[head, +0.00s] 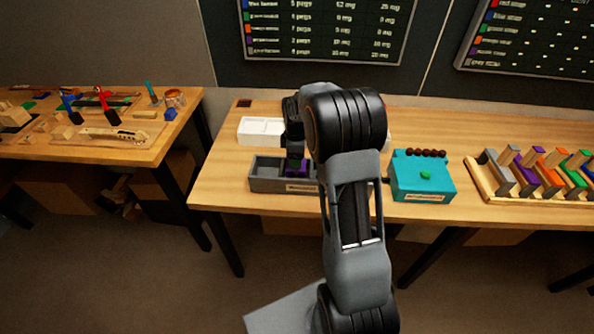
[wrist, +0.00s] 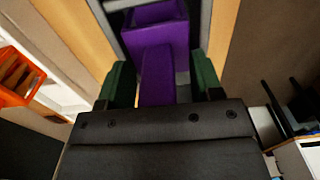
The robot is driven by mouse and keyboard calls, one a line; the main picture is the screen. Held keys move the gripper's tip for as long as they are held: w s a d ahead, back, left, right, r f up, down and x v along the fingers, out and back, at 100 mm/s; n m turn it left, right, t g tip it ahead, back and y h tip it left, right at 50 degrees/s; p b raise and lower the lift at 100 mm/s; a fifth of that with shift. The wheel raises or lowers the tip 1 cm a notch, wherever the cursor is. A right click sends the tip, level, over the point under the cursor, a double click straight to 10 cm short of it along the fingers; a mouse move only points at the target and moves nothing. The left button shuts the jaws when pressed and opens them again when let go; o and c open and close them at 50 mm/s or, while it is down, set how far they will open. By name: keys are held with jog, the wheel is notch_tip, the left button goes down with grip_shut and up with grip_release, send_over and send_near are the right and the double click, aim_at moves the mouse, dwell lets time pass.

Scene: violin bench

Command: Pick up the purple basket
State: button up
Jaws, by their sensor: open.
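The purple basket (head: 303,169) sits in the grey tray (head: 262,184) on the bench in the head view, mostly hidden by my gripper (head: 296,162). In the wrist view, the basket (wrist: 158,20) has an open, box-like far part and a narrower purple part that runs toward my palm. My gripper (wrist: 162,82) is open, with one green finger on either side of that narrower part. I cannot tell whether either finger touches it. The near end of the purple part is hidden by my gripper body.
A white tray (head: 258,128) stands behind the grey tray. A teal box (head: 421,178) with dark balls along its back is to the right, then a rack (head: 484,182) of coloured pieces. An orange container (wrist: 18,78) shows at left in the wrist view.

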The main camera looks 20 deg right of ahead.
jog(key=shift+f, duration=0.1)
grip_shut()
dwell(0.5)
